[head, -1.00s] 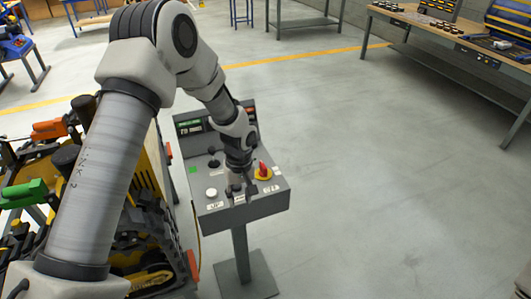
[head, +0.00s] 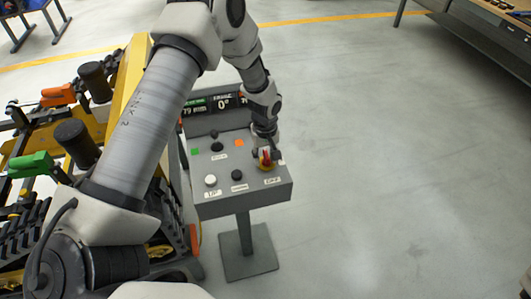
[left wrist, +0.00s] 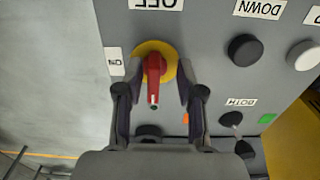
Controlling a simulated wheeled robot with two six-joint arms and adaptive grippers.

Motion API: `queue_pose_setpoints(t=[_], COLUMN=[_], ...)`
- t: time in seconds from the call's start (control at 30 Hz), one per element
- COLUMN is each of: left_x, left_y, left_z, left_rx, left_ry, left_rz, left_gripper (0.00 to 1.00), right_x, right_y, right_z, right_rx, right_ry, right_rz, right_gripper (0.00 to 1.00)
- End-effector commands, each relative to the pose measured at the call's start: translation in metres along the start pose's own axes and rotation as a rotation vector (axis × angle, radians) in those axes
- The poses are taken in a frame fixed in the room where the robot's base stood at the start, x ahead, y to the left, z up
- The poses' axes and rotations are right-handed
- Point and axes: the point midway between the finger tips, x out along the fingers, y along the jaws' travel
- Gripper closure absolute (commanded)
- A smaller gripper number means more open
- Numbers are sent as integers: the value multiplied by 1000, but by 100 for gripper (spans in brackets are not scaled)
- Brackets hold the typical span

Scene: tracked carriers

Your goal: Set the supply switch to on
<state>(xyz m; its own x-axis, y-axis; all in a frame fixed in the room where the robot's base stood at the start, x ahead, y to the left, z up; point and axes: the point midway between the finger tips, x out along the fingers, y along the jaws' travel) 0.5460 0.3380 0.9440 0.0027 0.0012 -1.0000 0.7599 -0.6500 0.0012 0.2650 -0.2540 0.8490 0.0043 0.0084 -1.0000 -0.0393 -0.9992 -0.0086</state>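The supply switch is a red rotary handle on a yellow disc (head: 265,160) at the right of a grey control console (head: 240,200). In the left wrist view, the red handle (left wrist: 154,72) stands along the picture's vertical, in line with the inverted OFF label (left wrist: 158,4). An ON label (left wrist: 115,66) is to its left. My left gripper (left wrist: 159,92) is open, with one finger on each side of the handle and a gap to each. In the head view, this gripper (head: 266,145) is over the switch and partly hides it. My right gripper is not in view.
The console also carries a white button (head: 210,180), a black button (head: 237,174), a black toggle (head: 217,147) and a lit display (head: 222,103). Yellow and black machinery (head: 120,90) stands close on the left. The floor to the right is clear.

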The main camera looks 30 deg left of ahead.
Motion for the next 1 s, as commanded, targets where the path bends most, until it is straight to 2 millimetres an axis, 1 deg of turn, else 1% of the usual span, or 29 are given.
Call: queue_pose_setpoints(t=[0.17, 0.27, 0.3, 0.77, 1.0], left_x=[1, 1, 0, 1, 2], left_y=[1, 1, 1, 0, 0], left_z=[-1, -1, -1, 0, 0], left_rx=[0, 0, -1, 7, 73], left_ry=[1, 1, 1, -1, -1], left_rz=[1, 1, 1, -1, -1], left_gripper=[62, 94, 100, 100, 100], right_x=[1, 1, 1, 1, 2], right_y=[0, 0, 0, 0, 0], right_z=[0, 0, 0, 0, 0], right_rx=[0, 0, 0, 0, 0], right_ry=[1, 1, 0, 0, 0], right_rz=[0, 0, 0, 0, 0], right_gripper=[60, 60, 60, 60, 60])
